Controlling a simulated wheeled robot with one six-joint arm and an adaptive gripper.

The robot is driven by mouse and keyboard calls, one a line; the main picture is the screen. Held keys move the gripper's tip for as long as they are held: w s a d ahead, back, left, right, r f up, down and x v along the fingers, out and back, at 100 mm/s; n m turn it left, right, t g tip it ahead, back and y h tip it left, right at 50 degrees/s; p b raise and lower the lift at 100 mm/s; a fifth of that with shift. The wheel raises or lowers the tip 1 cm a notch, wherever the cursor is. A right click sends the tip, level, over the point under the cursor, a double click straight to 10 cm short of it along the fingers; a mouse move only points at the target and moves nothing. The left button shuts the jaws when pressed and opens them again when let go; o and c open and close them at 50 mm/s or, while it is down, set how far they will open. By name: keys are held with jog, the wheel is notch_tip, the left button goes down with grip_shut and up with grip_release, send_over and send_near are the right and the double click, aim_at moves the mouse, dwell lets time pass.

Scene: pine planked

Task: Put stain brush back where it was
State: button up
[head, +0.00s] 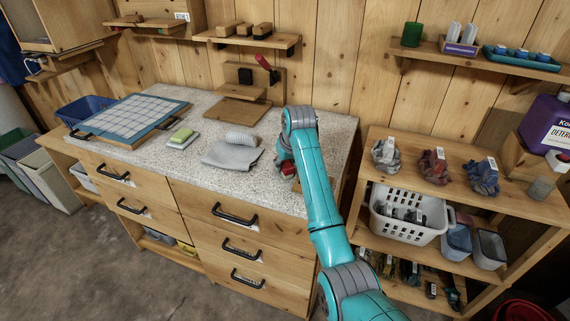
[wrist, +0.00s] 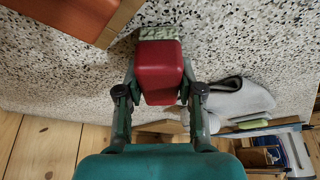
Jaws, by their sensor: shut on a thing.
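The stain brush (wrist: 160,72) is a red block with pale, speckled bristles on its far side. My gripper (wrist: 159,88) is shut on it, with one finger on each side of the red body. In the head view a small red part of the brush (head: 291,168) shows beside my arm at the counter's right part. My arm hides most of the gripper there. The bristles are at or close above the speckled counter (wrist: 60,75); I cannot tell whether they touch it.
A wooden stand with a red handle (head: 237,108) is behind. A shelf with several gloves (head: 430,185) stands right.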

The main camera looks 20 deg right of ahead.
jog(key=o, duration=1)
jog(key=shift+f, duration=0.1)
jog(key=v, duration=1.2)
